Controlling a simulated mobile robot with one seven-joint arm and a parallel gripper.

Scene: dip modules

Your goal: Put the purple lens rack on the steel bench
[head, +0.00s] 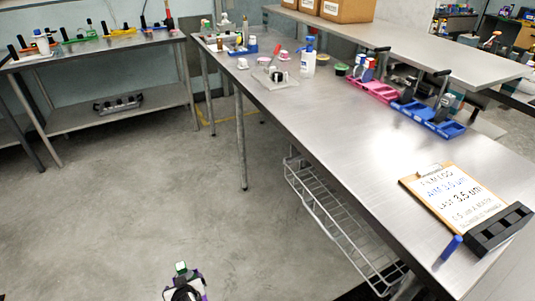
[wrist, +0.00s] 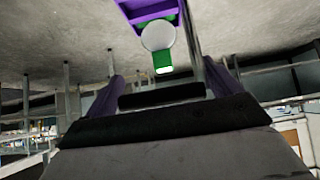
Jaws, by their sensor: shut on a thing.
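The purple lens rack (wrist: 150,13) shows at the top of the wrist view, with a round white piece and a green piece with a white end beside it. In the head view, part of the purple rack (head: 204,296) shows at the bottom edge, over the floor. My gripper (head: 185,292) is there, dark and mostly cut off, shut on the rack. The fingertip contact is hard to see. The long steel bench (head: 375,145) runs from the back middle to the lower right; the rack is apart from it, to its left.
The bench holds a pink rack (head: 380,91), a blue rack (head: 428,118), a white bottle (head: 308,63), a clipboard (head: 453,199), a black block (head: 499,231) and a blue marker (head: 451,248). Its middle is clear. A wire basket (head: 335,220) hangs below. Another steel table (head: 120,42) stands back left.

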